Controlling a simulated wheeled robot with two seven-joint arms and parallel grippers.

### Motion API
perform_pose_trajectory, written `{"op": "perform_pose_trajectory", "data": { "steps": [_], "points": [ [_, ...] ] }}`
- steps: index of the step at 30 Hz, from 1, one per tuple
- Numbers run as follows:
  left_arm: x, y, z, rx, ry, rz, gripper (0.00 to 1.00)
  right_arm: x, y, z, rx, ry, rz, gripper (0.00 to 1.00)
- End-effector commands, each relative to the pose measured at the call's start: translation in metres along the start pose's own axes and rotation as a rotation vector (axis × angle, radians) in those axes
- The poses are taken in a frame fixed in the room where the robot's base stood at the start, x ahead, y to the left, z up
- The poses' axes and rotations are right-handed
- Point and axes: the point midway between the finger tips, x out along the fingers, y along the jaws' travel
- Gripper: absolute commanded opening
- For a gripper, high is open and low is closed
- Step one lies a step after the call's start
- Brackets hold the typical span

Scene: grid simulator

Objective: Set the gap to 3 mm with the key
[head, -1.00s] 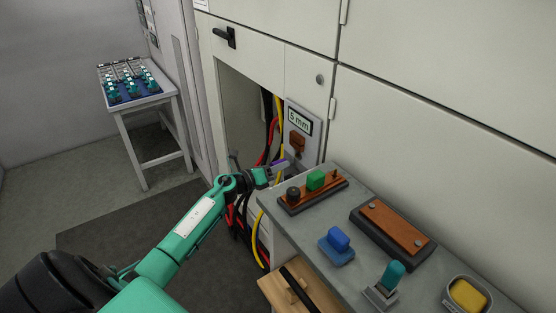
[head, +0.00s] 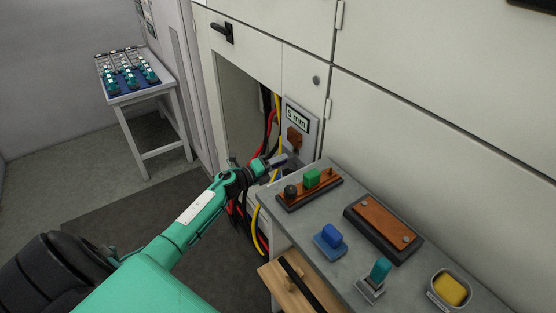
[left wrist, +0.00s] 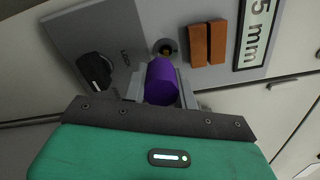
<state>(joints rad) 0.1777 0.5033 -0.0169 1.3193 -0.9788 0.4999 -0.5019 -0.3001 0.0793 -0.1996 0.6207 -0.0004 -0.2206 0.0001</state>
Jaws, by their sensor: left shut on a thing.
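A grey panel on the cabinet carries a display (head: 296,116) reading 5 mm, also in the left wrist view (left wrist: 258,35). Two orange-brown blocks (left wrist: 208,43) with a narrow gap sit beside it. A round socket (left wrist: 165,48) with a brass-coloured centre and a black knob (left wrist: 95,70) are on the same panel. My left gripper (head: 279,161) is in front of the panel's lower part, shut on a purple key (left wrist: 162,82). The key's end points toward the socket; whether it touches is unclear. The key's far end is hidden. My right gripper is out of view.
A grey bench (head: 350,268) at the right holds a green block (head: 312,177), a blue block (head: 331,236), a teal lever (head: 380,269) and a yellow sponge (head: 450,290). Cables (head: 268,130) hang in the open cabinet. A small table (head: 148,97) stands far left.

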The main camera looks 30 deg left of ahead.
Motion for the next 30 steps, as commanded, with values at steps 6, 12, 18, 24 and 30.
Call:
{"op": "perform_pose_trajectory", "data": {
  "steps": [6,12,18,24,30],
  "points": [
    [0.000,-0.008,0.003,-0.130,0.000,0.001,0.00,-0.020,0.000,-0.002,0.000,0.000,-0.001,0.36],
    [0.000,-0.010,0.001,-0.418,0.000,0.001,0.00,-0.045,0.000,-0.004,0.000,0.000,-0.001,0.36],
    [0.000,-0.006,-0.002,-0.525,0.000,0.000,0.00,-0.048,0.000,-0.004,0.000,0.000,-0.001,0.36],
    [0.000,-0.006,-0.002,-0.522,0.000,0.000,0.00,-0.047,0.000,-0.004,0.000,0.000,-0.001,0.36],
    [0.000,-0.006,-0.002,-0.522,-0.001,0.000,0.00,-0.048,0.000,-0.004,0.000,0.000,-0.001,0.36]
  ]
}}
